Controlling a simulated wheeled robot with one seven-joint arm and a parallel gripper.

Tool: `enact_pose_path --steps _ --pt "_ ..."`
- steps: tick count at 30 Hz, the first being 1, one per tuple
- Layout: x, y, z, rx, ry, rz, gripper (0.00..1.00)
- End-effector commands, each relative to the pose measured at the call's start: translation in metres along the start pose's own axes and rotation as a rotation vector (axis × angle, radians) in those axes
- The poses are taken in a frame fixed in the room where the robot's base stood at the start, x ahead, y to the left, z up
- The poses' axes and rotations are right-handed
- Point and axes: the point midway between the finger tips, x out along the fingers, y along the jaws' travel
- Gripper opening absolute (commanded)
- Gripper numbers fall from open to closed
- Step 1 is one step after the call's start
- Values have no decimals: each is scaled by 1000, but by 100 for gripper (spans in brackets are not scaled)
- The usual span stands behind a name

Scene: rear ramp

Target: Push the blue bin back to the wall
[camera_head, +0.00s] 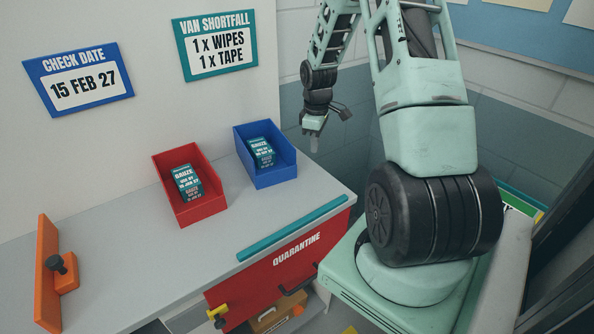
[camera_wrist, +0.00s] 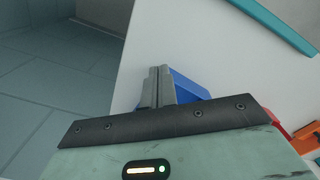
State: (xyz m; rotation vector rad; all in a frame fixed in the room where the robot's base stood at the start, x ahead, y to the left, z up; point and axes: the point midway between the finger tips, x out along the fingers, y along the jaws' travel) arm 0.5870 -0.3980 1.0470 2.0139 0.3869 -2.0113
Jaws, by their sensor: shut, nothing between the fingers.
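The blue bin (camera_head: 273,178) stands on the grey counter (camera_head: 110,271), right of the red bin (camera_head: 197,209), and holds a dark teal box labelled gauze (camera_head: 261,153). A narrow gap shows between the bins. The bin's back is near the white wall panel (camera_head: 150,60); I cannot tell whether they touch. My gripper (camera_head: 314,145) is shut and empty, to the right of the blue bin and apart from it. In the wrist view the shut fingers (camera_wrist: 158,74) partly cover the blue bin (camera_wrist: 186,91).
The red bin holds another gauze box (camera_head: 187,181). A teal strip (camera_head: 292,228) lies along the counter's front edge. An orange upright piece with a dark knob (camera_head: 58,264) is at the left. The counter's front middle is clear.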

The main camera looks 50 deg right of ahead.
Motion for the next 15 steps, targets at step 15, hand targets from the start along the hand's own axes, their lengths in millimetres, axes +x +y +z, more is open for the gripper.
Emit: enact_pose_path --steps 15 --pt "88 -2 -2 -4 -3 -4 0"
